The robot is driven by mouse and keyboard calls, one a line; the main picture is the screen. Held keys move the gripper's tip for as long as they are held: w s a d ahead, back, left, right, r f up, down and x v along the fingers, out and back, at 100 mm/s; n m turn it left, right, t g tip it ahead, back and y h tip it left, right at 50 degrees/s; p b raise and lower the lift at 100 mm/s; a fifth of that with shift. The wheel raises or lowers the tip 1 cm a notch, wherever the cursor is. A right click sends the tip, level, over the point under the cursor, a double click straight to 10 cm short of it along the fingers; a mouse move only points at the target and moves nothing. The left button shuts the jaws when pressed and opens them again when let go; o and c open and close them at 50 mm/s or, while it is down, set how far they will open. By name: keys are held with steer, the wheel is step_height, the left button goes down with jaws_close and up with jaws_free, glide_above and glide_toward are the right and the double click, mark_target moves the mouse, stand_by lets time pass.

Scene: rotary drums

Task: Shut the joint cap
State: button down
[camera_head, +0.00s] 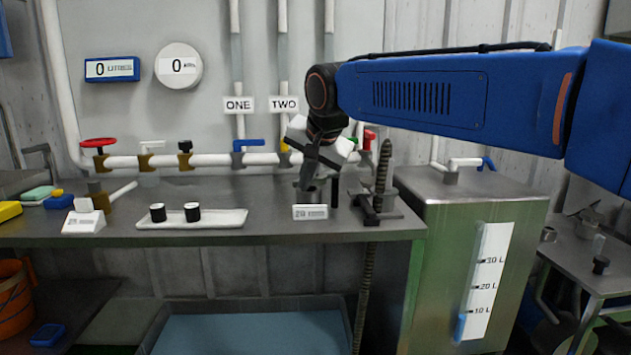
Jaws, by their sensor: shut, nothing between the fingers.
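My gripper (308,176) hangs below the end of my blue arm, fingers pointing down, near the back middle of the bench. Its fingers look closed and hold nothing. It is in front of a small grey fitting (322,192) on the bench, behind a small white label block (310,212); whether they touch I cannot tell. I cannot make out for sure which part is the joint cap; the gripper hides part of the fitting. Two small black-and-white caps or cups (192,212) stand on a white tray to the left.
The bench (270,234) has bare room around the tray (225,220). A white pipe (215,160) with several valves runs behind. A dark ribbed hose (383,165) stands right of the gripper. A steel tank (435,240) stands at the right, a blue basin (250,335) below.

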steer(key=shift+m+h, duration=0.3)
steer(key=shift+m, duration=0.2)
steer(key=w+a, duration=0.3)
steer(key=shift+w+a+r, duration=0.1)
steer(key=shift+w+a, duration=0.3)
steer(key=shift+w, duration=0.1)
steer(key=shift+r, duration=0.1)
